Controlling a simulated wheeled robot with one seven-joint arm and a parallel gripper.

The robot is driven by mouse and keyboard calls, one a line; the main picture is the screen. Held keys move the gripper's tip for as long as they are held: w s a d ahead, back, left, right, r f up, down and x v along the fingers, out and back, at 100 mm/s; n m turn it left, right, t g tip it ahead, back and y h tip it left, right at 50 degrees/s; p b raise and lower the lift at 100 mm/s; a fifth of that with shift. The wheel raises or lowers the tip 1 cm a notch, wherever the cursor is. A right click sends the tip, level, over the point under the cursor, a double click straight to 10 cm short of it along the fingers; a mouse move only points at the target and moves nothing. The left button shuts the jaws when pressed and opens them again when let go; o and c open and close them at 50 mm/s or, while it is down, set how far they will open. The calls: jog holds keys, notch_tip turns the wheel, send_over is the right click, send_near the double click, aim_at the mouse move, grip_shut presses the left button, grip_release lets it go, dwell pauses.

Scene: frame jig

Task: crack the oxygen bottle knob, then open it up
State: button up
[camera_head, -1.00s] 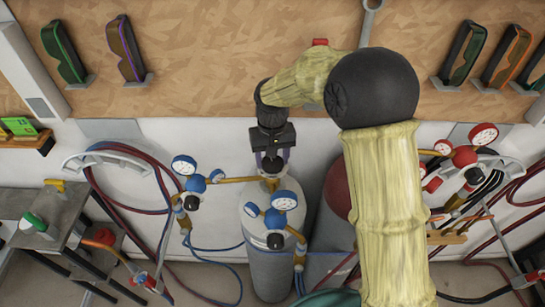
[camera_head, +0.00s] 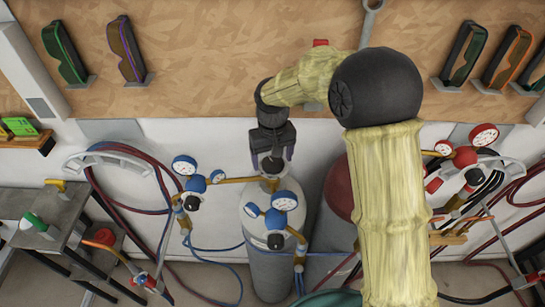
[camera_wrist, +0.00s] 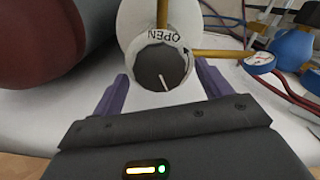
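The grey oxygen bottle (camera_head: 270,265) stands upright below my gripper in the head view. Its dark round knob (camera_wrist: 160,68) shows in the wrist view, with a white pointer line toward the lower right. A white ring (camera_wrist: 185,52) around it reads OPEN and bears a curved arrow. My gripper (camera_head: 272,158) is above the bottle top, pointing down. In the wrist view, its two purple fingers (camera_wrist: 163,85) are spread on either side of the knob, with gaps visible between them and it. In the head view the knob is mostly hidden by my gripper.
A dark red bottle (camera_head: 338,190) stands close to the right. Blue-trimmed gauges (camera_head: 285,200) and brass pipes (camera_head: 238,180) crowd the bottle top. Hoses hang on both sides. The wooden tool board (camera_head: 220,60) is behind my arm.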

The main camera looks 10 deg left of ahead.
aim_at(273, 161)
notch_tip(273, 161, up, 17)
jog(key=b, duration=0.3)
jog(key=shift+r, duration=0.15)
jog(key=shift+w, duration=0.15)
jog(key=shift+d, duration=0.1)
dwell(0.3)
